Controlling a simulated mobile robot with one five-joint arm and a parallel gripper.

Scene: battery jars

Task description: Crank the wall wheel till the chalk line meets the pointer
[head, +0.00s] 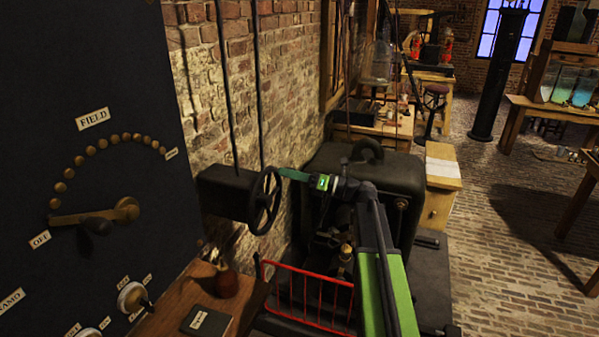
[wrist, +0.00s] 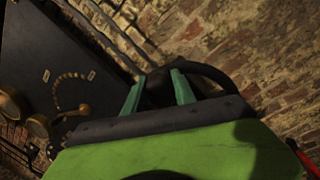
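The wall wheel (head: 264,201) is a dark spoked handwheel on the front of a black box (head: 228,192) against the brick wall. I cannot make out a chalk line or a pointer in either view. My gripper (head: 285,173) is at the upper right of the wheel, its green fingers pointing left at the rim. In the wrist view, my gripper (wrist: 157,90) has its two green fingers spread apart with a dark shape between them. The dark curved rim of the wheel (wrist: 213,73) shows beside the right finger. I cannot tell whether the fingers touch it.
A black FIELD panel (head: 95,150) with brass studs and a lever fills the left. Below the wheel are a wooden ledge (head: 180,300) with a dark book and a red rail (head: 310,290). A large black machine (head: 375,170) stands behind my arm. Brick floor at right is open.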

